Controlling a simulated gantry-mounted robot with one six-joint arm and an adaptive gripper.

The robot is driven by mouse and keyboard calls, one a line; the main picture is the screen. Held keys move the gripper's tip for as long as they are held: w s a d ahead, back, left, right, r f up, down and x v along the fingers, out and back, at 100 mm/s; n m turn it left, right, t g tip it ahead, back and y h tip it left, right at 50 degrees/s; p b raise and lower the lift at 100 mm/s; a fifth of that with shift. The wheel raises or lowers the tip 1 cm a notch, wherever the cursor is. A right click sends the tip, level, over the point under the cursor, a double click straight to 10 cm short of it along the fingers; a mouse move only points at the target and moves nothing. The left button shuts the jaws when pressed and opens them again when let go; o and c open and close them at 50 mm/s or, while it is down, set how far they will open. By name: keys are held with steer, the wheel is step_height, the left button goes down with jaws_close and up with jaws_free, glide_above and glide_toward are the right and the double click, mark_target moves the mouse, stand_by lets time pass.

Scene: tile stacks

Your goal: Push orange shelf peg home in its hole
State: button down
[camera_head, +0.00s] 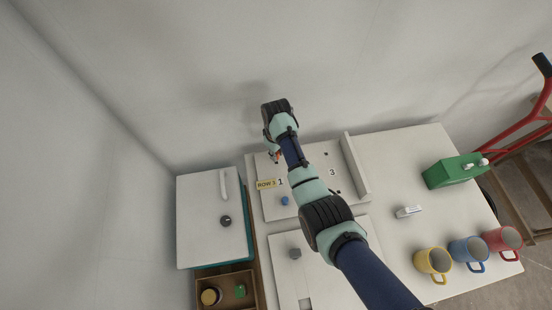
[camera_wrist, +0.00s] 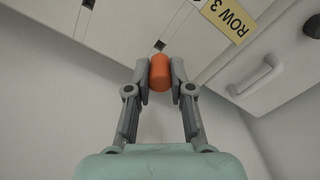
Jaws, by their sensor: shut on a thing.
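The orange shelf peg (camera_wrist: 160,72) is held between the two fingertips of my gripper (camera_wrist: 160,80) in the wrist view, with one finger on each side. Its far end is close to the white panel (camera_wrist: 120,22), near a dark square hole (camera_wrist: 160,45). I cannot tell whether the peg touches the panel or enters a hole. In the head view my gripper (camera_head: 275,157) is over the back left of the white panel (camera_head: 270,212), and my arm covers much of the panel. Only a speck of orange shows there.
A yellow row label (camera_head: 270,184) and a blue peg (camera_head: 285,201) are on the panel.

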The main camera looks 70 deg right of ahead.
steer(key=shift+r, duration=0.3)
step_height(320, 180, up, 3)
steer(key=p, duration=0.4)
steer(key=shift+r, duration=0.1)
